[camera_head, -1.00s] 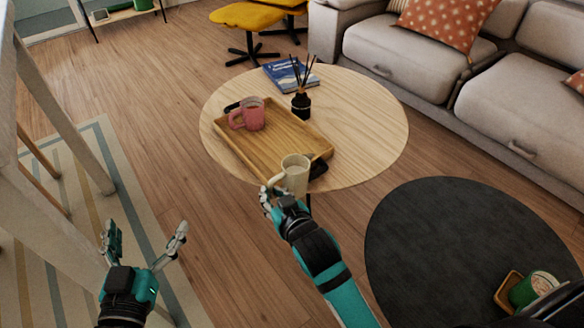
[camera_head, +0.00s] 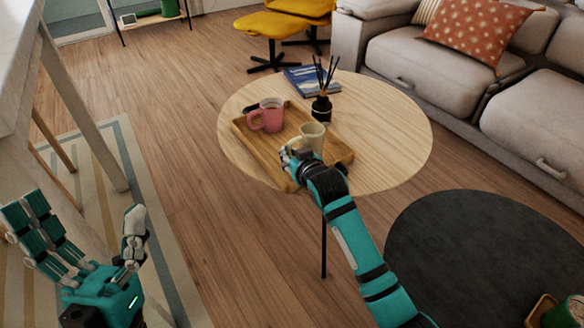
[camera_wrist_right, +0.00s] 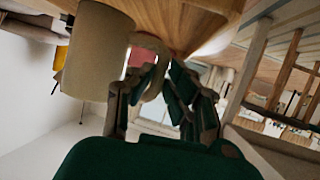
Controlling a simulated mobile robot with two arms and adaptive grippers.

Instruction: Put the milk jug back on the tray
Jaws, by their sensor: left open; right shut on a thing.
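The cream milk jug (camera_head: 312,135) is upright over the front right part of the wooden tray (camera_head: 264,150). I cannot tell whether its base touches the tray. My right gripper (camera_head: 290,156) is shut on the jug's handle, at its front left side. In the right wrist view the jug (camera_wrist_right: 97,50) fills the upper left, with its handle between the fingers (camera_wrist_right: 158,82). A pink mug (camera_head: 268,115) stands at the tray's far left. My left gripper (camera_head: 85,228) is open and empty at the lower left, away from the table.
The tray lies on a round wooden table (camera_head: 395,145). A dark reed diffuser (camera_head: 321,107) stands close behind the jug, with a blue book (camera_head: 312,79) further back. The table's right side is clear. A dark round table (camera_head: 480,250) is at the lower right.

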